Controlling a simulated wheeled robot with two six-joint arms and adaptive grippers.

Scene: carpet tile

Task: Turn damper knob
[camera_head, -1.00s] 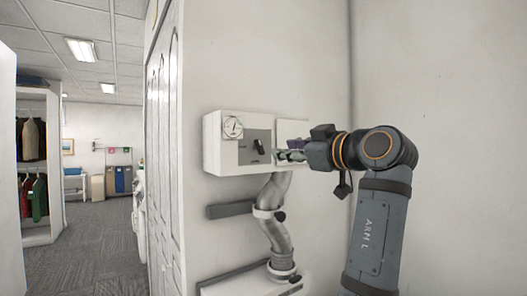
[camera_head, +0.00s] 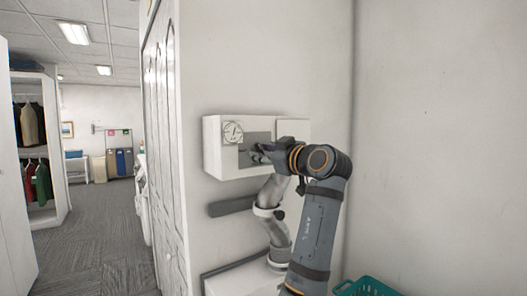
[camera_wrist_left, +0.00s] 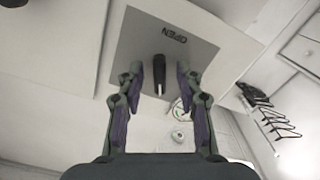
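The damper knob (camera_wrist_left: 160,72) is a small dark lever on a grey plate (camera_wrist_left: 130,40), seen in the left wrist view. The plate carries the word OPEN, which appears upside down there. My left gripper (camera_wrist_left: 160,80) is open, with one finger on each side of the knob and a visible gap to both. I cannot tell how deep the fingers reach around it. In the head view, my left gripper (camera_head: 262,151) covers the knob at the white wall box (camera_head: 213,150); part of the grey plate (camera_head: 246,157) still shows. My right gripper is out of view.
A round dial gauge (camera_head: 233,132) sits at the box's upper left. A silvery duct (camera_head: 268,193) runs down below the box, close to my left arm. A teal basket (camera_head: 365,288) is at the bottom. A tall white panelled door (camera_head: 168,150) stands to the left.

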